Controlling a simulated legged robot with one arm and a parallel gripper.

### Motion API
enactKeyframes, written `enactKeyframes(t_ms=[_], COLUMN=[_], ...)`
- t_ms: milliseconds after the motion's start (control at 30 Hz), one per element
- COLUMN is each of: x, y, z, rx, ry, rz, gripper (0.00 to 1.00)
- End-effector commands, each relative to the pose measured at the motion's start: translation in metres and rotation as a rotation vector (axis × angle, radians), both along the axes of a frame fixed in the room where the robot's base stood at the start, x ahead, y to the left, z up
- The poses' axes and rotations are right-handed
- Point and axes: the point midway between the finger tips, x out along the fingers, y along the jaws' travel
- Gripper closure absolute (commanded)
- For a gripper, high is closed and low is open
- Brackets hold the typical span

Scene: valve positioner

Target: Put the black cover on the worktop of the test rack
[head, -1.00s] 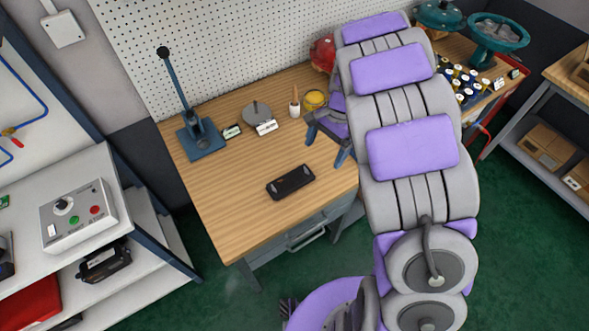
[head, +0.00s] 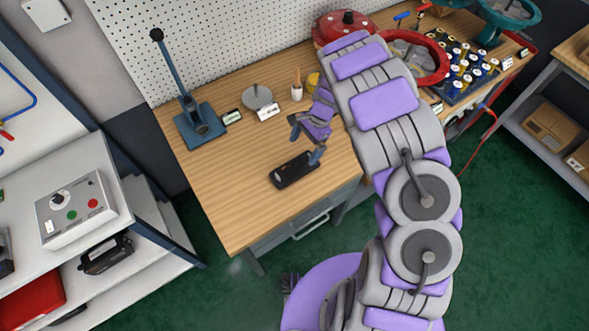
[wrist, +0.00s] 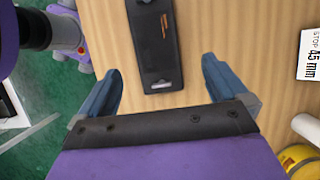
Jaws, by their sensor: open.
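The black cover (head: 292,171) lies flat on the wooden bench near its front edge. In the wrist view the cover (wrist: 154,45) is a long dark plate with a slot at its near end and an orange mark. My gripper (head: 308,141) is open and empty above the bench, beside the cover's far side in the head view. In the wrist view the cover's near end lies between the spread blue fingers (wrist: 161,70); I cannot tell the height gap. The test rack's pale worktop (head: 53,178) is at the left, with a control box (head: 75,208) on it.
A blue lever press (head: 199,125), a round grey part (head: 258,97) and small labels stand at the bench's back. A yellow round item (wrist: 300,160) is at right in the wrist view. The bench's left front is clear. A gap with green floor separates bench and rack.

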Motion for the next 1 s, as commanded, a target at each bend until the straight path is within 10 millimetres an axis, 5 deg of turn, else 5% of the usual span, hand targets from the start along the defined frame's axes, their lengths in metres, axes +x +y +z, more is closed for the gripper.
enactKeyframes(t_ms=[700,1000], x=[-0.022,-0.023], y=[0.022,0.024], z=[-0.072,-0.076], rx=[0.001,0.001], ry=[0.000,-0.001], rz=[0.001,0.001], gripper=[0.00,0.00])
